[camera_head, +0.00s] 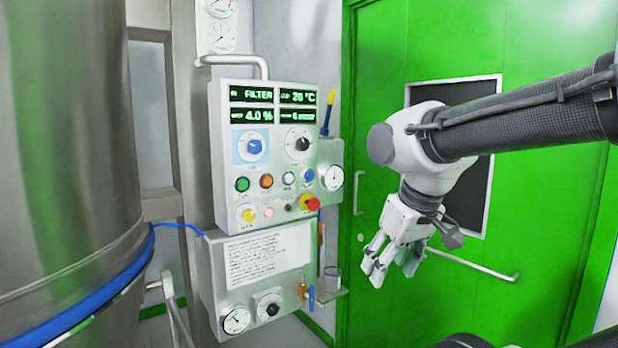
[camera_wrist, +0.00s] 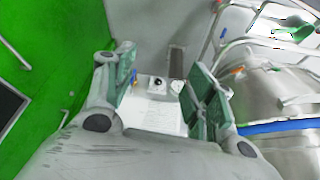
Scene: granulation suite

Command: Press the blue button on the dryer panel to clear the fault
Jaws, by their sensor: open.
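The dryer panel (camera_head: 275,215) is a pale upright box with green displays reading FILTER, 20 °C and 4.0 %. The small blue button (camera_head: 308,175) sits at the right end of a row with a green, an orange and a white button. A larger blue knob (camera_head: 253,147) is above and left of it. My gripper (camera_head: 388,265) is open and empty, to the right of the panel and lower than the blue button, apart from it. In the wrist view my open fingers (camera_wrist: 160,90) frame the lower box; the blue button cannot be made out there.
A red-topped stop knob (camera_head: 312,204) lies just below the blue button and a gauge (camera_head: 332,178) to its right. The lower box (camera_head: 265,272) carries a printed sheet and valve. A steel vessel (camera_head: 70,170) stands left; a green door (camera_head: 385,60) is behind my arm.

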